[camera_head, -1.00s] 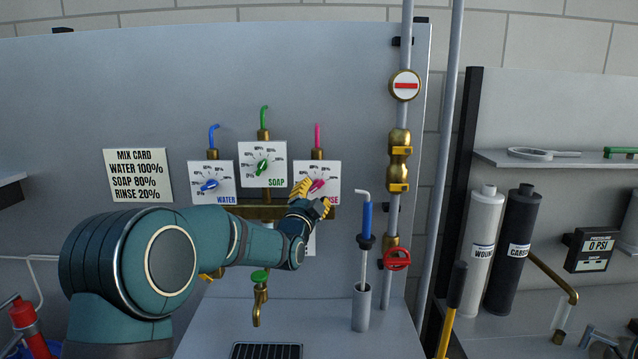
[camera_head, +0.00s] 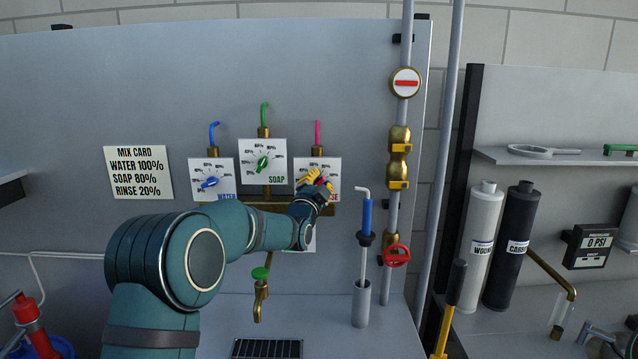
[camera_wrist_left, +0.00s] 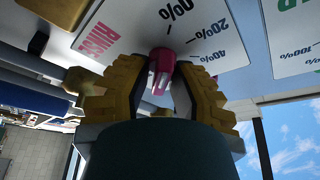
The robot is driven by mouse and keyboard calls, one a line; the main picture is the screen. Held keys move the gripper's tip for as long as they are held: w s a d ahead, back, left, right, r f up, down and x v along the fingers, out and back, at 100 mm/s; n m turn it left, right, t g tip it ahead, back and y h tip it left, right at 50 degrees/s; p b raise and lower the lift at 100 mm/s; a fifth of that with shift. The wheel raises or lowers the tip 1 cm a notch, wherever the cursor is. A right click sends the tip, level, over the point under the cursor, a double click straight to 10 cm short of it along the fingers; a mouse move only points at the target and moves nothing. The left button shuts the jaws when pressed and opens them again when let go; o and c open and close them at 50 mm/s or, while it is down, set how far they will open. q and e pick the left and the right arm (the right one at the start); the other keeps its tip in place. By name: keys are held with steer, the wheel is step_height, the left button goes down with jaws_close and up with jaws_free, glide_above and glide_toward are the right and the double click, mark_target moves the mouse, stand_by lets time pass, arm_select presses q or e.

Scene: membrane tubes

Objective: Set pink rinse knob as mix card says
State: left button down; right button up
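The mix card (camera_head: 138,172) on the back panel reads water 100%, soap 80%, rinse 20%. The pink rinse knob (camera_head: 320,181) is on the rightmost dial plate (camera_head: 331,165), mostly covered by my left gripper (camera_head: 319,181) in the head view. In the left wrist view the pink knob (camera_wrist_left: 162,62) sits between the two yellow fingers of my left gripper (camera_wrist_left: 164,72), which appear closed in on its sides. The dial's 0%, 20% and 40% marks show there; I cannot tell which mark the knob points at. My right gripper is not in view.
The blue water knob (camera_head: 209,183) and green soap knob (camera_head: 262,163) are left of the rinse dial. A brass tap (camera_head: 261,295) is below. A pipe with a red valve wheel (camera_head: 397,256) and a blue-handled wand (camera_head: 366,218) stand to the right.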

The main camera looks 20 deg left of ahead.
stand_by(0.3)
arm_select(q)
steer(key=m+g+h+b, duration=0.1)
steer(key=m+b, duration=0.1)
steer(key=m, duration=0.1)
steer(key=shift+d+m, duration=0.1)
steer(key=shift+m, duration=0.3)
steer(key=shift+m+g+b, duration=0.45)
steer(key=shift+m+g, duration=0.05)
steer(key=shift+m, duration=0.7)
steer(key=shift+m+g, duration=0.3)
steer(key=shift+m, duration=0.7)
steer(key=c, duration=1)
jaws_free()
steer(key=shift+w+f, duration=0.1)
steer(key=shift+f, duration=0.05)
